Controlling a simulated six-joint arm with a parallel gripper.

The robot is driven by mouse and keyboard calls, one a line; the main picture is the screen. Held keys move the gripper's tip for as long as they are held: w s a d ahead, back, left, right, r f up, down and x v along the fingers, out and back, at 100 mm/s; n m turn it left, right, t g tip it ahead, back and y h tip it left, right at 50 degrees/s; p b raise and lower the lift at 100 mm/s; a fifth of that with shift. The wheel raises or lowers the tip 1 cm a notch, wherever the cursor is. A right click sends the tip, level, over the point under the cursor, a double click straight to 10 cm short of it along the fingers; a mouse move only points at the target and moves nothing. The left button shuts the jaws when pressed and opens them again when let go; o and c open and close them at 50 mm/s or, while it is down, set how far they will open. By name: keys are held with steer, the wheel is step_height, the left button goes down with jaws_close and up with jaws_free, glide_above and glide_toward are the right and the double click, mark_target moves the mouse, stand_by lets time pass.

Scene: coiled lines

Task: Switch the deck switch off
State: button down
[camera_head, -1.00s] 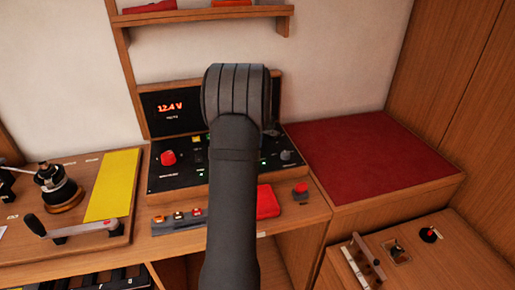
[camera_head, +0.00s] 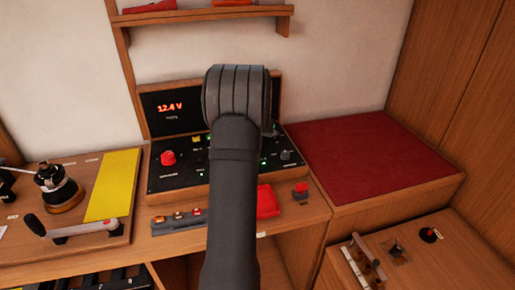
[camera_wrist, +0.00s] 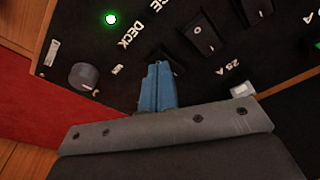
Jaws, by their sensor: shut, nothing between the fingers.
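In the wrist view, the black panel (camera_wrist: 75,50) carries the DECK label (camera_wrist: 130,32), with a lit green lamp (camera_wrist: 110,18) beside it. A dark rocker switch, the deck switch (camera_wrist: 174,58), lies in line with that label, partly hidden by my fingers. My gripper (camera_wrist: 158,75) is shut and empty, its blue fingertips over or against the near part of this switch; I cannot tell if they touch. In the head view my arm hides the gripper and the switch.
Neighbouring rocker switches (camera_wrist: 201,36) sit close to the right of my fingertips, and a grey knob (camera_wrist: 84,76) to the left. In the head view, a red knob (camera_head: 168,158) stands on the panel's left, and a red-topped surface (camera_head: 365,155) lies clear to the right.

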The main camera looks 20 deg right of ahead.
steer(key=shift+f, duration=0.25)
steer(key=shift+r, duration=3.5)
step_height(320, 180, down, 7)
steer(key=shift+r, duration=4.05)
steer(key=s+a+r+n+g+h, duration=0.1)
steer(key=s+a+n+h, duration=0.1)
steer(key=a+n, duration=1)
steer(key=a, duration=1)
steer(key=shift+a+h, duration=0.15)
steer(key=shift+h, duration=0.25)
